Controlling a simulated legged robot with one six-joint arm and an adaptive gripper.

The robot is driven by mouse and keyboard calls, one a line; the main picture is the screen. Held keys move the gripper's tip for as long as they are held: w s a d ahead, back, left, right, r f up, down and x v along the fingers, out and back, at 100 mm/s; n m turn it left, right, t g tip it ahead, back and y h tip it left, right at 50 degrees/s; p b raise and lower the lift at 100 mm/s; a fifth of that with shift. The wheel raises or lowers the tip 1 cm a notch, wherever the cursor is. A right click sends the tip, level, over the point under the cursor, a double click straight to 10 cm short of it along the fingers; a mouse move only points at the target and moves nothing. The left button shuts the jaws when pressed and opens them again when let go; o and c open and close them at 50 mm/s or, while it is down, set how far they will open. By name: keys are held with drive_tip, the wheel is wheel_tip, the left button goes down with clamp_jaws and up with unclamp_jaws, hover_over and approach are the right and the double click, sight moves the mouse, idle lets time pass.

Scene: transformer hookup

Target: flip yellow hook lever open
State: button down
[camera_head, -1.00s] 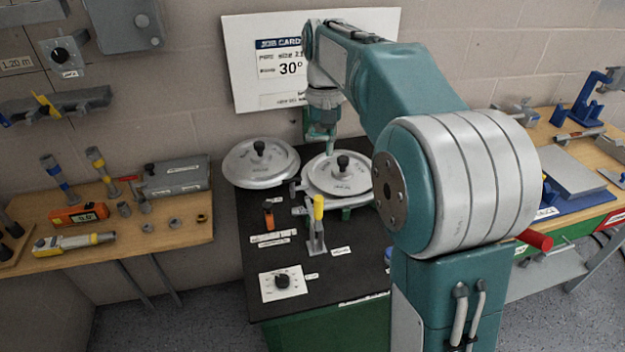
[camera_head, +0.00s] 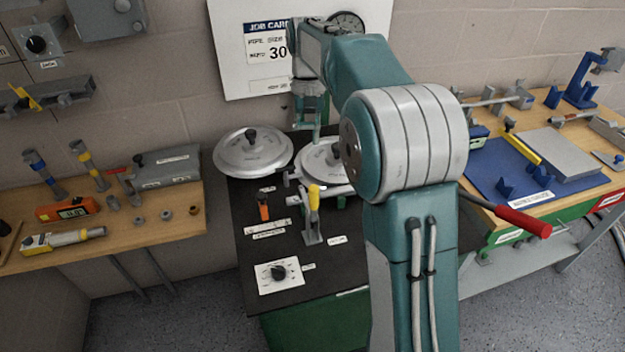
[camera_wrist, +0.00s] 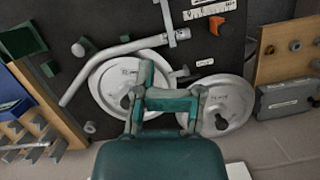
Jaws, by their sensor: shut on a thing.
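The yellow lever (camera_head: 313,198) stands upright on a small grey bracket (camera_head: 312,234) on the dark bench top (camera_head: 240,215). My gripper (camera_head: 308,128) is behind it in the head view, near the rear discs and apart from the lever. In the wrist view my gripper's teal fingers (camera_wrist: 170,82) lie in front of the two discs. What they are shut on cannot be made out. The yellow of the lever is not clear in the wrist view. A bent grey bar (camera_wrist: 92,75) runs beside the fingers there.
A grey disc with a black knob (camera_head: 252,152) sits at the rear left. A second disc (camera_head: 318,158) is partly behind my arm. A red-handled bar (camera_head: 524,221) juts out at the right.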

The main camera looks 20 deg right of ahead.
sight(314, 197)
drive_tip(key=shift+s+a+f, duration=0.2)
drive_tip(key=shift+s+f, duration=0.8)
drive_tip(key=shift+f, duration=0.3)
drive_tip(key=shift+s+a+f, duration=0.2)
drive_tip(key=shift+s+f, duration=0.75)
drive_tip(key=shift+f, duration=0.3)
drive_tip(key=shift+s+a+f, duration=0.2)
drive_tip(key=shift+s+f, duration=0.8)
drive_tip(key=shift+f, duration=0.3)
